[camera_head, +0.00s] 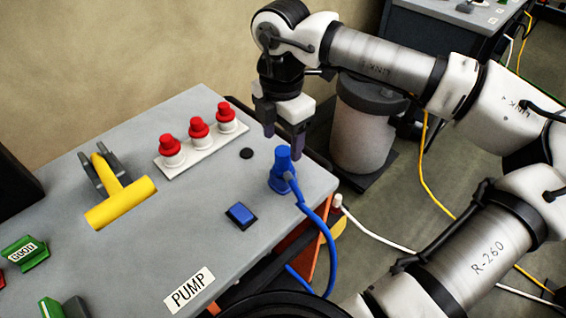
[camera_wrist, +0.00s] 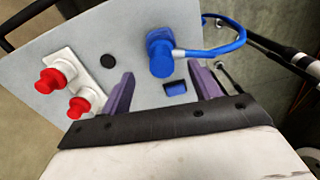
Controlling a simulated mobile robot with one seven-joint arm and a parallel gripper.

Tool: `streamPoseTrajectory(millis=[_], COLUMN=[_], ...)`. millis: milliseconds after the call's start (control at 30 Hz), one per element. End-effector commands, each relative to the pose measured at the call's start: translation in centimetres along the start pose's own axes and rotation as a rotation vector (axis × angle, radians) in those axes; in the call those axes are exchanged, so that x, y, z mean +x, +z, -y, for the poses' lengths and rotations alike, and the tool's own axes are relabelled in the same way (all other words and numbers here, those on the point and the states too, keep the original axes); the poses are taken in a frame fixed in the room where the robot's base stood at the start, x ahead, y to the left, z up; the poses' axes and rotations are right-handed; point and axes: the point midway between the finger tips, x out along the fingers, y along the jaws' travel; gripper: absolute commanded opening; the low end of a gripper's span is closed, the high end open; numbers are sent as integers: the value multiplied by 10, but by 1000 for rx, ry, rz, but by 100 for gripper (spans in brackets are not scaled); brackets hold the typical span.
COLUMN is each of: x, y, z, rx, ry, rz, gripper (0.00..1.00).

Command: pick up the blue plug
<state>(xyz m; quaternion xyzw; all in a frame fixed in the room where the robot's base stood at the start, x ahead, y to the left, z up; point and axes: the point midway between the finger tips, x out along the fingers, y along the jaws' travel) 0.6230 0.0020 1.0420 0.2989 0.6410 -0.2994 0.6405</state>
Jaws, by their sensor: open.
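The blue plug (camera_head: 282,170) stands upright near the right edge of the grey table, with a blue cable running from its side over the edge. My gripper (camera_head: 284,140) is just above and behind it, pointing down, with its purple fingers apart and nothing between them. In the wrist view the blue plug (camera_wrist: 162,56) lies beyond the open fingertips of my gripper (camera_wrist: 162,82), nearer the right finger. I cannot tell whether any finger touches it.
On the table (camera_head: 150,262) are a white strip with red-topped knobs (camera_head: 198,132), a yellow T-handle (camera_head: 121,202), a blue square button (camera_head: 241,215), a black disc (camera_head: 246,153) and a PUMP label (camera_head: 189,290). A grey cylinder (camera_head: 362,130) stands behind the table's right edge.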

Motion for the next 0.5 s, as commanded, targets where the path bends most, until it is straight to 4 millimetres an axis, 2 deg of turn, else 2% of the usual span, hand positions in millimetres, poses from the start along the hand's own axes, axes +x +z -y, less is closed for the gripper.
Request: streamPoseTrajectory(millis=[267, 500], x=[20, 54], y=[-1, 0], z=[1, 4], rx=[-2, -2], ry=[0, 0], rz=[-2, -3], gripper=[62, 62])
